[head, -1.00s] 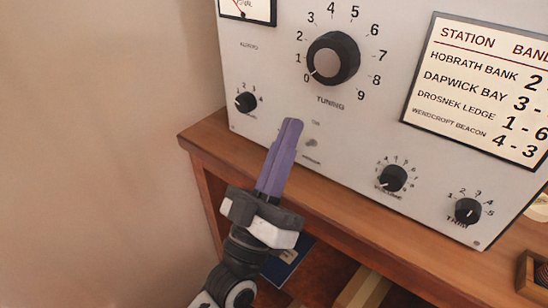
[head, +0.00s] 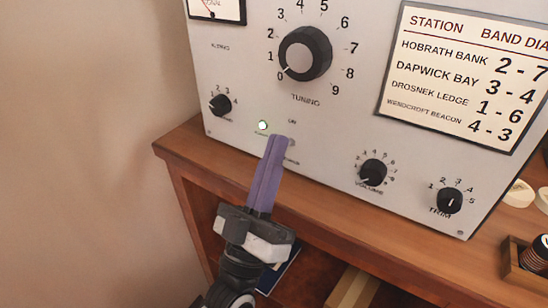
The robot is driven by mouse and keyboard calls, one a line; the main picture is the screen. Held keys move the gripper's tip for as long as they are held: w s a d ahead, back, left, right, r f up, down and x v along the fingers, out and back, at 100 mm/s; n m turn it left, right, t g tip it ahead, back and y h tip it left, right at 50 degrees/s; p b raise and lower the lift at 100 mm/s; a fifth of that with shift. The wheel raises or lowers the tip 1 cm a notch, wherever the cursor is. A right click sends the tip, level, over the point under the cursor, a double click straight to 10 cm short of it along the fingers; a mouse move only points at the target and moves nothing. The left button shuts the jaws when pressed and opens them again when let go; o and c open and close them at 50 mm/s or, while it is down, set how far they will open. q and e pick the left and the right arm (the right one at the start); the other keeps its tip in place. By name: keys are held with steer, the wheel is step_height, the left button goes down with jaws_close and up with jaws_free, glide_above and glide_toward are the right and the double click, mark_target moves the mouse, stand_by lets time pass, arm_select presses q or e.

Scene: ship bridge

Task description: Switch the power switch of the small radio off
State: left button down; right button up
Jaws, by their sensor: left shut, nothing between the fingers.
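The small radio (head: 240,60) is a pale grey panel standing on a wooden shelf. A lit greenish-white power lamp (head: 263,125) shows low on its left part. The power switch (head: 291,142) lies just right of the lamp, between small labels; the fingertips largely cover it, and its position cannot be told. My left gripper (head: 277,142) is shut and empty, its purple fingers pointing up at the panel beside the switch. I cannot tell whether they touch it. My right gripper is not in view.
The large tuning knob (head: 305,54), a band knob (head: 220,104), a volume knob (head: 373,172) and a trim knob (head: 449,200) stick out of the panel. A station card (head: 465,75) is at right. A small wooden box (head: 517,266) sits on the shelf (head: 330,215).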

arm_select(q)
steer(key=shift+f+t+b, duration=0.15)
steer(key=shift+t+b, duration=0.15)
steer(key=shift+b, duration=0.25)
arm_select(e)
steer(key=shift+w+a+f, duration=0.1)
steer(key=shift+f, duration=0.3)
arm_select(q)
steer(key=shift+f+t+b, duration=0.1)
steer(key=shift+t+b, duration=0.2)
steer(key=shift+b, duration=0.1)
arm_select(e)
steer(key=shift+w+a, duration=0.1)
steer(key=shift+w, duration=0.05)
